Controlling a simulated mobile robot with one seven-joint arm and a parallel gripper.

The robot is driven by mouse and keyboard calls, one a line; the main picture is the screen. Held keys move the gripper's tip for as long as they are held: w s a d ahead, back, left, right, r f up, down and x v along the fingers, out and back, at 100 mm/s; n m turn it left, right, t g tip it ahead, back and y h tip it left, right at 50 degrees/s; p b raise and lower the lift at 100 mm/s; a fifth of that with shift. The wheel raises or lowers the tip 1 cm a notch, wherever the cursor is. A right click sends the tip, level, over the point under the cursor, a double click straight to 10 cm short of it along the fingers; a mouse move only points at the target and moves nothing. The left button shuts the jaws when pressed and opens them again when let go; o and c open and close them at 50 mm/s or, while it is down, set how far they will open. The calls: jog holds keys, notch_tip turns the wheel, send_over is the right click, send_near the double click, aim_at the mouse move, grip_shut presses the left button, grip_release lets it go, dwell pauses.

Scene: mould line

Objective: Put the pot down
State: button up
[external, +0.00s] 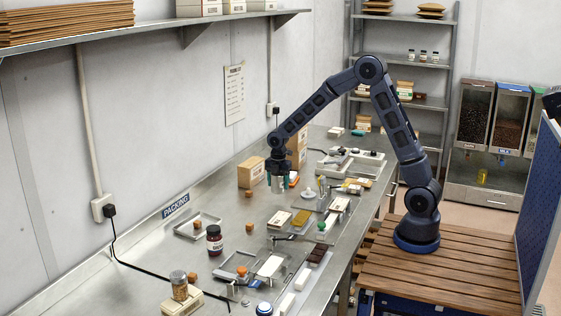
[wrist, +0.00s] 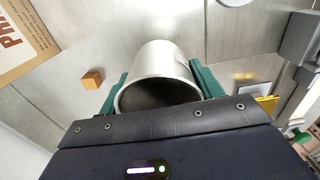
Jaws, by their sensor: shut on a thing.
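The pot (wrist: 163,62) is a pale metal cylinder with a dark inside, between the two green fingers of my gripper (wrist: 160,90) in the wrist view. My gripper is shut on it, one finger at each side. In the external view my gripper (external: 278,183) points down over the steel bench (external: 160,262), with the pot (external: 277,186) small and partly hidden between its fingers. I cannot tell from these frames whether the pot touches the bench.
A cardboard box (external: 251,173) stands behind my gripper. A small orange-brown cube (external: 249,197) lies nearby. A dark jar (external: 214,240) and a steel tray (external: 197,226) are nearer the camera. Trays and bars crowd the right side. Bare steel shows left of my gripper.

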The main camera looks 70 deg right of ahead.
aim_at(278, 190)
jog(key=shift+f, duration=2.05)
jog(key=o, duration=1.1)
jog(key=shift+f, duration=0.15)
